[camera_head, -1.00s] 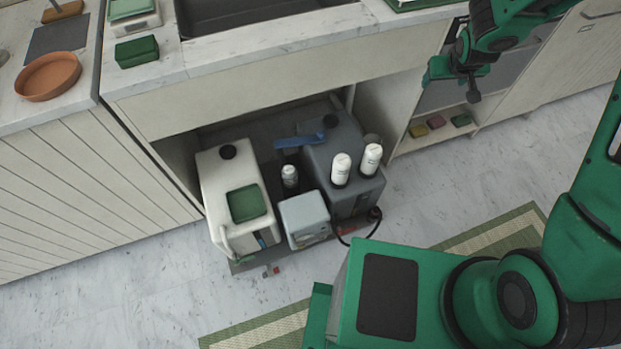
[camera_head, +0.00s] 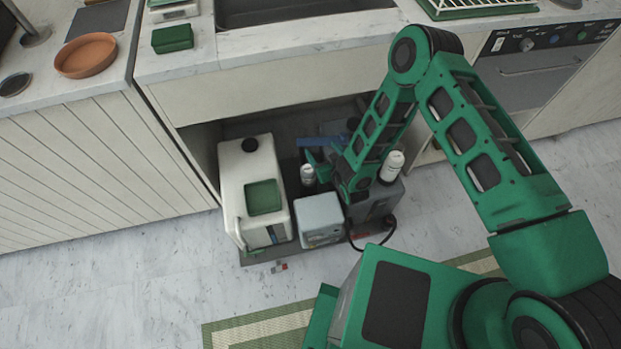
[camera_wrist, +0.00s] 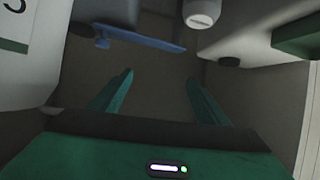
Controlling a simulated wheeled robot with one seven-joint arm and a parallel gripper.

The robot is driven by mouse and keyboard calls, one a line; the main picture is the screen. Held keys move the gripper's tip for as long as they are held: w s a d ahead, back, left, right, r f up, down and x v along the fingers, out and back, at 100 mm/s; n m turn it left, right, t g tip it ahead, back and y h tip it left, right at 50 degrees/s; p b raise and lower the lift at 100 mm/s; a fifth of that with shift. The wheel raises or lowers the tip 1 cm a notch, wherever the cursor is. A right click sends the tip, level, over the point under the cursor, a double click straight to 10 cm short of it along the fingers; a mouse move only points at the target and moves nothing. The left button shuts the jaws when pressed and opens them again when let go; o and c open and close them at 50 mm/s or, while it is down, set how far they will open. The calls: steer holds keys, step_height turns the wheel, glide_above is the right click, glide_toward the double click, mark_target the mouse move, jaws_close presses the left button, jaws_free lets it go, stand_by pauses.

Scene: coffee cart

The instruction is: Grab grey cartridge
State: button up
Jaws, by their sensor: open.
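A small cylinder with a pale top and darker lower part (camera_head: 307,174) stands upright between the white tank and the dark grey tank; it may be the grey cartridge, but its colour is unclear. A pale cylinder end (camera_wrist: 201,13) shows at the top of the wrist view. My gripper (camera_wrist: 158,77) is open, with nothing between its fingers, and the cylinder end lies beyond and right of them. In the head view my gripper is low inside the cabinet opening, close to the small cylinder and partly hidden by my arm. A white cartridge (camera_head: 392,166) stands on the dark tank.
The white tank (camera_head: 236,190) with a green patch stands left. A light grey box (camera_head: 319,218) is in front, and the dark grey tank (camera_head: 384,205) is right, with a black hose. A blue bar (camera_head: 318,142) lies behind. The counter (camera_head: 280,48) overhangs the opening.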

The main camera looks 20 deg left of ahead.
glide_toward(310, 170)
steer(key=shift+n+y, duration=0.3)
steer(key=shift+y, duration=0.1)
steer(key=x, duration=0.5)
steer(key=shift+w+a+f, duration=0.1)
steer(key=shift+w+f, duration=0.05)
steer(key=shift+f, duration=0.4)
steer(key=shift+x, duration=2.8)
steer(key=shift+w+r, duration=0.1)
steer(key=shift+c, duration=0.5)
jaws_close()
